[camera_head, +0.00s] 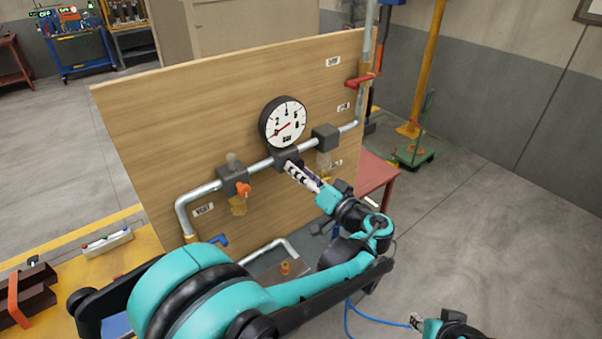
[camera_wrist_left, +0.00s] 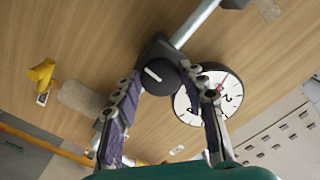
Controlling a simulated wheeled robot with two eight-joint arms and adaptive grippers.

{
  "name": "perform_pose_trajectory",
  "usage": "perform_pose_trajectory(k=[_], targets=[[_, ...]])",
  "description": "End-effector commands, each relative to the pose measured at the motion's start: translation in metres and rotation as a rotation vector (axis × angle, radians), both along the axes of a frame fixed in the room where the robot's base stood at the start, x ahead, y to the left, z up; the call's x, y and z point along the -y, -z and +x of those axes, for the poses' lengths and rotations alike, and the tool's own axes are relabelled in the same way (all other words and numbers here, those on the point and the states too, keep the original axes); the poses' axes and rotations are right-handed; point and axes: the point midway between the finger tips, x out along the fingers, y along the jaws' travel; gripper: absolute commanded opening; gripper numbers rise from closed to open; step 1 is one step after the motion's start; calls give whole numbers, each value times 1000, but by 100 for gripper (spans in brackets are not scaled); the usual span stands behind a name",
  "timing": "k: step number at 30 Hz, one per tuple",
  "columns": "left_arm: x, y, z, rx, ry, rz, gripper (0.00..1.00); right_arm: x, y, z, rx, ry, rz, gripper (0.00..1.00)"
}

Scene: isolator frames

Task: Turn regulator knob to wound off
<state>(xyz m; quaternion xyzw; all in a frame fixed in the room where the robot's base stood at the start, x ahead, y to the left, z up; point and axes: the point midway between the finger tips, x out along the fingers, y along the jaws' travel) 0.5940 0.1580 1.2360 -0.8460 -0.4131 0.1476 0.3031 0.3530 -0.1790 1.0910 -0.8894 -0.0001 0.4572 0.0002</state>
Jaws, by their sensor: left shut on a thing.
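The regulator knob (camera_wrist_left: 158,77) is a round black knob with a white mark line, seen in the left wrist view. It sits on a dark block on the grey pipe, just below the round white gauge (camera_head: 283,122). The gauge's red needle points to the lower left in the head view. My left gripper (camera_head: 288,164) reaches the block from the lower right and hides the knob there. In the left wrist view its fingers (camera_wrist_left: 166,80) are on both sides of the knob, shut on it. My right gripper (camera_head: 415,321) is low at the bottom edge, away from the panel; its jaws are too small to judge.
The pipe (camera_head: 204,191) runs across a wooden panel (camera_head: 160,130). An orange valve handle (camera_head: 243,189) is left of the regulator and a red lever (camera_head: 362,80) is at the upper right. Another dark block (camera_head: 326,137) is close on the right. Floor at right is mostly clear.

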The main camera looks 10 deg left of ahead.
Motion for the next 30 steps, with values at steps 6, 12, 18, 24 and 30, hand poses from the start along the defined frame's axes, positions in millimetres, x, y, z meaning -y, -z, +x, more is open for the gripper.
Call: perform_pose_trajectory(k=[6, 12, 18, 24, 30], targets=[[0, 0, 0, 47, -1, -36, 13, 0, 0, 0, 0, 0, 0, 36], [0, 0, 1, 60, -1, -46, 13, 0, 0, 0, 0, 0, 0, 36], [0, 0, 1, 61, -1, -47, 13, 0, 0, 0, 0, 0, 0, 36], [0, 0, 0, 60, -1, -46, 62, 0, 0, 0, 0, 0, 0, 36], [0, 0, 0, 60, 0, -47, 62, 0, 0, 0, 0, 0, 0, 36]])
